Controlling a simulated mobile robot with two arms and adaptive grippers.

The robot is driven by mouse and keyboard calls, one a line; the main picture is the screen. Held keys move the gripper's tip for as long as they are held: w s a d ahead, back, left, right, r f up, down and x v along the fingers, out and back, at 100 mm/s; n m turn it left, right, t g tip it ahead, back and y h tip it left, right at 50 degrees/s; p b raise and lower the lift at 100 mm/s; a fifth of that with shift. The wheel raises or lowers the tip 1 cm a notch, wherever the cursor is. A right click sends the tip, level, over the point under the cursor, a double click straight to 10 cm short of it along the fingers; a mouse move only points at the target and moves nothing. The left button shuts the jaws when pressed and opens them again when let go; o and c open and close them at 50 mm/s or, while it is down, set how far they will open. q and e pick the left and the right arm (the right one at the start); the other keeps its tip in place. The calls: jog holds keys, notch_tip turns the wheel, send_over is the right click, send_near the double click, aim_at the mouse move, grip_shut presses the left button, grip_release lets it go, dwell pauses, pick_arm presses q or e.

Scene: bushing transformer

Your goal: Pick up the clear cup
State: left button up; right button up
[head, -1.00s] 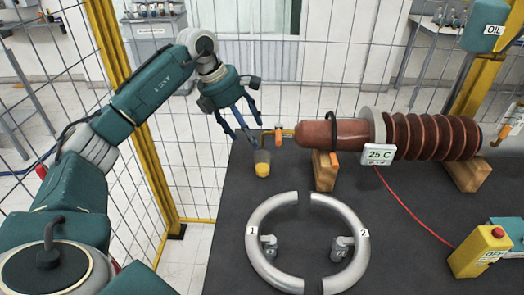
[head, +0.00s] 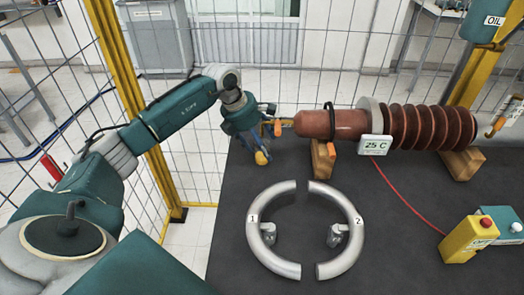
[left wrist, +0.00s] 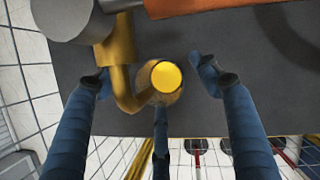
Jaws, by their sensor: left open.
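The clear cup (head: 262,158) with yellow liquid stands on the dark table near its back left edge, partly hidden by my fingers in the head view. In the left wrist view the cup (left wrist: 165,77) is seen from above, with the yellow liquid inside its round rim. My right gripper is not in view.
A brass spout (left wrist: 122,85) is close beside the cup. The brown bushing (head: 335,124) lies on wooden blocks to the right. Two silver half rings (head: 262,235) lie in front. A yellow button box (head: 467,238) stands at right. A wire fence (head: 300,85) runs behind.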

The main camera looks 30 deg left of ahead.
pick_arm(q)
jog(key=shift+w+f, duration=0.15)
jog(key=shift+f, duration=0.2)
jog(key=c, duration=1.2)
jog(key=shift+o, duration=0.2)
jog(key=shift+r, duration=0.15)
